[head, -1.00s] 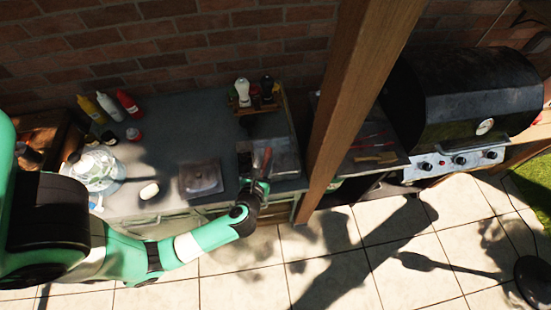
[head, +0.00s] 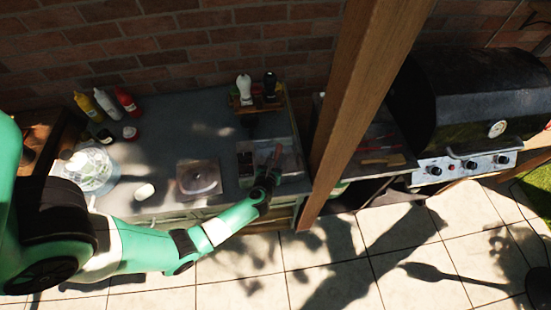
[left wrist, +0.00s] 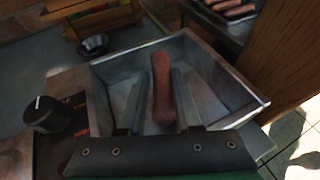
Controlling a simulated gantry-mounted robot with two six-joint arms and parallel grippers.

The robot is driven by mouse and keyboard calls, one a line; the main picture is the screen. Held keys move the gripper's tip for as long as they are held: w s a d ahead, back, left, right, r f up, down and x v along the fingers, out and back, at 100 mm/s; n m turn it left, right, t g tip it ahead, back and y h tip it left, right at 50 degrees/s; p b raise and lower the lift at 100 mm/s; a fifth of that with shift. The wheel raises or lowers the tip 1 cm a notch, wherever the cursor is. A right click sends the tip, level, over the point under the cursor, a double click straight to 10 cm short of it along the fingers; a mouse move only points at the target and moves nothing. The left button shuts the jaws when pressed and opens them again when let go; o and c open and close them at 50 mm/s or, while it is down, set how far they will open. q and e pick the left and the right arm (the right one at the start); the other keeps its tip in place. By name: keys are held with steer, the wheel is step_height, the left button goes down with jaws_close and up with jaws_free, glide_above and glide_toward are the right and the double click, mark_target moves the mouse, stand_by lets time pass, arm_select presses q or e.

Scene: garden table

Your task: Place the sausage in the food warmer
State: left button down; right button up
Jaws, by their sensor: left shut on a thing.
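My left gripper (head: 271,171) is shut on a brown sausage (left wrist: 162,85), which shows between the two fingers in the left wrist view. The sausage also shows in the head view (head: 276,150). The food warmer (left wrist: 255,105) is an open metal basin with a dark control knob (left wrist: 45,115) beside it. The gripper and sausage are over the basin. I cannot tell whether the sausage touches the basin floor. My right gripper is not in view.
A metal lid (head: 199,178) lies on the counter left of the warmer. A condiment rack (head: 258,103) stands behind it. A wooden post (head: 350,95) rises close on the right. More sausages (left wrist: 230,8) lie on a tray beyond. A grill (head: 470,95) stands far right.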

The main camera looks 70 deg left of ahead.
mark_target(277, 155)
arm_select(q)
steer(key=shift+f+b, duration=0.6)
steer(key=shift+f, duration=0.05)
steer(key=c, duration=0.6)
jaws_free()
steer(key=shift+r, duration=0.2)
steer(key=shift+s+d+r+p, duration=0.4)
steer(key=shift+d+r+p, duration=0.2)
steer(key=shift+r, duration=0.05)
steer(key=shift+s+d+r+p, duration=0.4)
steer(key=shift+d+r+p, duration=0.15)
steer(key=shift+r+p, duration=0.05)
steer(key=p+v, duration=0.1)
steer(key=v, duration=0.8)
steer(key=shift+f, duration=0.2)
